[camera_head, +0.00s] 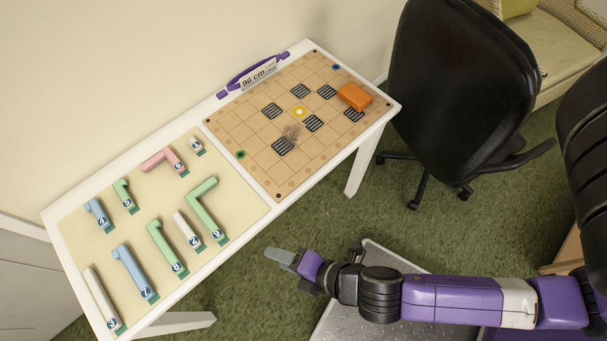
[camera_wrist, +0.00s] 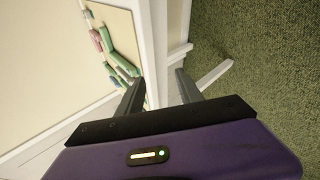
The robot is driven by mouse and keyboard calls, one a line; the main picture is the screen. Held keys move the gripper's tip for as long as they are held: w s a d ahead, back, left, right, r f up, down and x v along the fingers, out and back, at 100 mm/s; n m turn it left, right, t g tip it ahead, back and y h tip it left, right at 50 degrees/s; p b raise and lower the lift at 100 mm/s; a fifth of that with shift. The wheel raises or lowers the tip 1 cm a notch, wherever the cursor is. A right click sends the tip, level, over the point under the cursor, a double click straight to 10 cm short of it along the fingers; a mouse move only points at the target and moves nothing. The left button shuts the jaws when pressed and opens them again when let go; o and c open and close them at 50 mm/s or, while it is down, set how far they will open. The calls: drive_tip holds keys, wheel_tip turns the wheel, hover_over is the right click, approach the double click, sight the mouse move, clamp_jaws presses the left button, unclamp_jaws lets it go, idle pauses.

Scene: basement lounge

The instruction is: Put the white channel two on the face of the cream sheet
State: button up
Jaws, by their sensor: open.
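The white channel two (camera_head: 184,226) is a short white bar with a round number label at its lower end. It lies on the cream sheet (camera_head: 236,190), between two green channels. The cream sheet covers the left part of the white table. My gripper (camera_head: 286,260) is in front of the table's edge, over the floor, to the right of the channel and apart from it. In the wrist view my gripper (camera_wrist: 157,82) is open with nothing between its fingers. The white channel two cannot be made out clearly there.
Several other numbered channels lie on the sheet, including a long white one (camera_head: 101,296) and an L-shaped green one (camera_head: 201,207). A tan grid board (camera_head: 262,158) carries an orange block (camera_head: 354,96). A sign (camera_head: 258,76) stands behind. A black chair (camera_head: 455,90) is at right.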

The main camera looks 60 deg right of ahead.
drive_tip(key=s+d+r+m+t, duration=0.2)
drive_tip(key=s+d+r+m, duration=0.2)
drive_tip(key=r+m, duration=0.5)
drive_tip(key=s+d+r+m+t+h, duration=0.1)
drive_tip(key=s+d+r+m, duration=0.3)
drive_tip(key=r+m, duration=0.5)
wheel_tip(320, 180, up, 2)
drive_tip(key=shift+s+d+r+m+t, duration=0.2)
drive_tip(key=shift+m+t, duration=0.1)
drive_tip(key=shift+t, duration=0.4)
